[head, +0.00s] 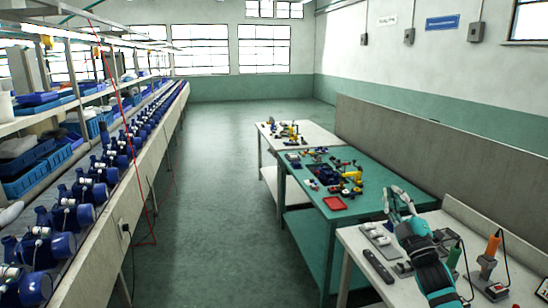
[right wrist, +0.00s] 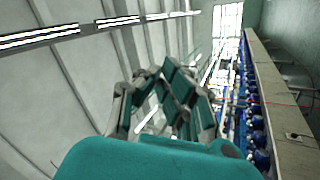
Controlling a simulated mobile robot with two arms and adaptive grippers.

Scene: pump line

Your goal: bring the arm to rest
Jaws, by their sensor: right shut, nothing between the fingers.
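My right arm (head: 428,268), teal and black, reaches in at the lower right over the white bench (head: 356,240). Its gripper (head: 397,196) points up and away from me, above the bench near the green table's right end. The right wrist view shows the same gripper (right wrist: 172,85) with its fingers together and nothing held between them. Behind the fingers in that view are the ceiling and, to the right, the pump line. My left gripper is in neither view.
On the white bench are a dark bar-shaped device (head: 378,266) and an orange-handled tool (head: 492,246) in a stand. A line of blue pumps (head: 91,189) runs along the left. The aisle floor (head: 215,190) is clear.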

